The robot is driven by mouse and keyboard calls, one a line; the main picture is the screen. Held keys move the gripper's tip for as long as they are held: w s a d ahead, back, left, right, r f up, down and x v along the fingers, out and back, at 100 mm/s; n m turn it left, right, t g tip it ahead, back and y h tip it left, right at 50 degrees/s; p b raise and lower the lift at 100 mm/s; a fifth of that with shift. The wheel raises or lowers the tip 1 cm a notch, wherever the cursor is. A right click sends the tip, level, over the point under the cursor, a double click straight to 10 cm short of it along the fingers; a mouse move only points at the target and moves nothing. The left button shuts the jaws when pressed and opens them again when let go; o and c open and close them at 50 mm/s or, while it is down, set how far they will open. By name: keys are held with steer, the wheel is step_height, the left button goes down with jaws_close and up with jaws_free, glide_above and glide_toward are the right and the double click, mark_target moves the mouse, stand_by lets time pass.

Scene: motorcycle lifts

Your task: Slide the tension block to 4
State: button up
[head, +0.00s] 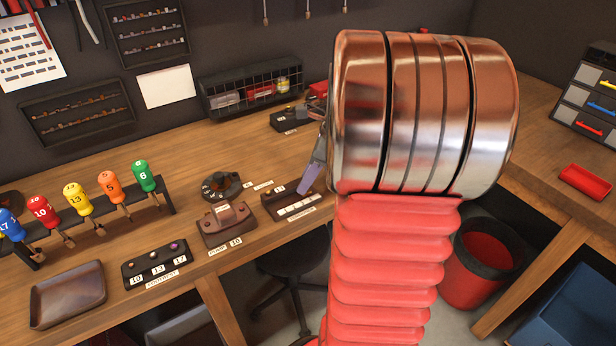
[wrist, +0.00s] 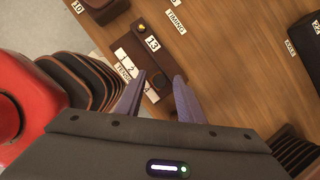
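The tension slide (head: 268,203) is a dark brown base near the bench's front edge, with a row of white number plates. In the wrist view the base (wrist: 137,33) runs diagonally, with a 2 readable on its scale and a partly cut TENSION label beside it. My gripper (wrist: 159,78) has two purple fingers, spread apart over the slide. A dark round piece shows between them; I cannot tell whether it is the tension block or whether a finger touches it. In the head view the fingers (head: 309,180) reach the slide's far right end, and my arm hides what lies behind.
A dark dial (head: 222,186) and a pump block (head: 226,225) stand left of the slide. A three-knob footrest panel (head: 157,262), an empty tray (head: 68,294) and a rack of coloured screwdrivers stand farther left. A wire basket (head: 250,90) is behind. A red bin (head: 478,268) stands below the bench.

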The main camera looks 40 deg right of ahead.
steer(key=shift+r, duration=0.1)
steer(key=v, duration=1.3)
steer(key=shift+s+d+r, duration=0.1)
steer(key=shift+s+r, duration=0.1)
steer(key=shift+s, duration=0.05)
stand_by(0.4)
step_height(320, 180, down, 4)
steer(key=s+n+h, duration=0.1)
steer(key=s+n, duration=0.1)
steer(key=n, duration=0.5)
steer(key=shift+s+a+f+n+t+h, duration=0.25)
steer(key=shift+s+a+n, duration=0.4)
steer(key=shift+a+n, duration=3.9)
steer(key=shift+s+a+f+n+t+h, duration=0.15)
steer(key=shift+s+a+n+t, duration=0.4)
steer(key=shift+a+n, duration=3.95)
steer(key=shift+s+a+f+n+t+h, duration=0.2)
steer(key=shift+s+a+n, duration=1.25)
steer(key=shift+a, duration=5.5)
